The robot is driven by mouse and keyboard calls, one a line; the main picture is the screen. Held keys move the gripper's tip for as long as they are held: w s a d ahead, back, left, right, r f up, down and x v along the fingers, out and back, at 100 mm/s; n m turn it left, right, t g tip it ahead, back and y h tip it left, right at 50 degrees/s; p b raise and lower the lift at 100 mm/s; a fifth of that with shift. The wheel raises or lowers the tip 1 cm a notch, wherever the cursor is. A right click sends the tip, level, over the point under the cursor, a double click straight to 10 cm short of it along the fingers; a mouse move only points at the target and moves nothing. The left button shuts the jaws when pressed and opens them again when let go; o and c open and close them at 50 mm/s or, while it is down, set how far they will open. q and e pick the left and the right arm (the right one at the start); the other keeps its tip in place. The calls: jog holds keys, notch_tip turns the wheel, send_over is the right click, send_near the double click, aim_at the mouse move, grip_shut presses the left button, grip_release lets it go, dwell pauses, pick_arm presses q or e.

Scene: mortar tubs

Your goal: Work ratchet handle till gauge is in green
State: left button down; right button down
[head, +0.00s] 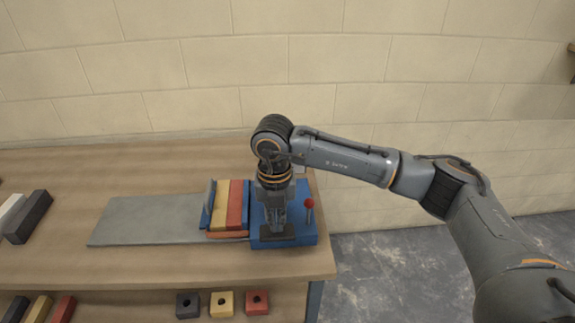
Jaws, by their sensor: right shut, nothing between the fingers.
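The blue device (309,234) stands near the right end of the bench. A short lever with a red ball knob (309,204) stands on its right part; I cannot tell if this is the ratchet handle. Yellow and red blocks (234,201) sit side by side, between a blue plate (208,203) and the device's blue body. My right gripper (276,228) points down over the device, left of the red knob, shut and empty. It hides the middle of the device, and I cannot make out a gauge. My left gripper is not in view.
A grey flat plate (150,220) lies on the wooden bench (60,265) left of the device. White and dark bars (30,218) lie at the far left. Small blocks with holes (222,304) and several bars sit on a lower shelf. A block wall stands behind.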

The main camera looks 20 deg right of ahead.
aim_at(277, 234)
notch_tip(277, 234, down, 2)
jog(key=shift+s+f+b, duration=0.15)
jog(key=shift+b, duration=0.55)
jog(key=shift+f+b, duration=1.25)
jog(key=shift+f, duration=0.25)
jog(key=shift+w+r, duration=0.2)
jog(key=shift+r, duration=0.05)
jog(key=shift+w+d+r+p, duration=0.1)
jog(key=shift+r+p, duration=0.95)
jog(key=shift+r, duration=0.7)
jog(key=shift+w+r+p, duration=0.1)
jog(key=shift+r+p, duration=0.9)
jog(key=shift+r, duration=0.75)
